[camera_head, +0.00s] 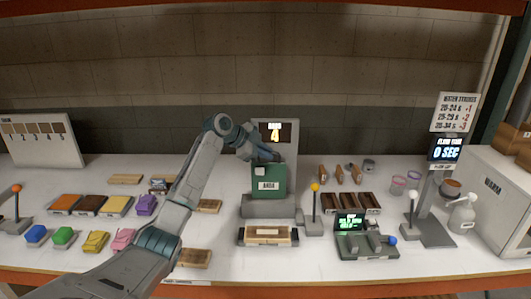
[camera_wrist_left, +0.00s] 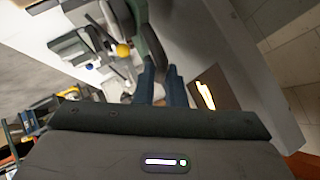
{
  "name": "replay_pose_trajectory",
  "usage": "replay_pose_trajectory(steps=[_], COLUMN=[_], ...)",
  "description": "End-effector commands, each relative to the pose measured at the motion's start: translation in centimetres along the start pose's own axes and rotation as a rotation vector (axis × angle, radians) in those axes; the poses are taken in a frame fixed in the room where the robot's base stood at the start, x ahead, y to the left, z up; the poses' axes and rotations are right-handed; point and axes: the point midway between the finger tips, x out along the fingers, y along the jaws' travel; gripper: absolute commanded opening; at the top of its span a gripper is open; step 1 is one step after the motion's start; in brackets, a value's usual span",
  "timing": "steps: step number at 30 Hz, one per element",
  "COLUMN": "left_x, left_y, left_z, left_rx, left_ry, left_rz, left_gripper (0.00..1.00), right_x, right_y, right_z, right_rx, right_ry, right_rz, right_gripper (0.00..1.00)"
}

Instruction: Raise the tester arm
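A green block (camera_head: 268,184) with a white label sits on a grey stand in front of an upright panel showing the digit 4. I cannot tell for certain which part is the tester arm. My left gripper (camera_head: 270,154) is at the top of the green block, by the panel; its fingertips are partly hidden. In the left wrist view my left gripper (camera_wrist_left: 161,80) shows two blue fingers with a gap between them, and a green part beside them. I cannot tell whether they touch it. My right gripper is not in view.
A yellow-knobbed lever (camera_head: 315,188) stands just right of the green block. A wooden piece (camera_head: 268,237) lies in front of the stand. A device with a green display (camera_head: 350,224) is at front right. Coloured blocks and pads fill the left. A white cabinet (camera_head: 492,192) stands far right.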

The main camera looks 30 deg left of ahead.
Motion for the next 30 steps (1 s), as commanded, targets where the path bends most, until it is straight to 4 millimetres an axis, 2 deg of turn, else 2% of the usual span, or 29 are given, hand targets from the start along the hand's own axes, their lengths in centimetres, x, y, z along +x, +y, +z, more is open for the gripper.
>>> replay_pose_trajectory(steps=[1, 3, 14, 17, 24, 30], left_x=[0.0, 0.0, -0.5, -1.7, -6.6, -9.7], left_y=[0.0, 0.0, 0.0, 0.1, 0.1, 0.1], left_z=[0.1, 0.1, 0.1, 0.3, 0.4, 0.3], left_rx=[-0.002, -0.001, 0.001, 0.003, 0.002, 0.0], left_ry=[-0.002, -0.001, -0.001, -0.002, -0.003, -0.003], left_rz=[0.0, 0.0, -0.001, -0.003, -0.005, -0.001], left_gripper=[0.2, 0.32, 0.32, 0.32, 0.32, 0.32], right_x=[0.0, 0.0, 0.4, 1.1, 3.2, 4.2], right_y=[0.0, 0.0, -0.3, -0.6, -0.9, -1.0], right_z=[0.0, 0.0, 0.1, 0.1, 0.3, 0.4], right_rx=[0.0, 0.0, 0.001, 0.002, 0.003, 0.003], right_ry=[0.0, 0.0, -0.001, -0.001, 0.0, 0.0], right_rz=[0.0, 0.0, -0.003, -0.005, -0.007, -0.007], right_gripper=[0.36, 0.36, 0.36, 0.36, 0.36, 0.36])
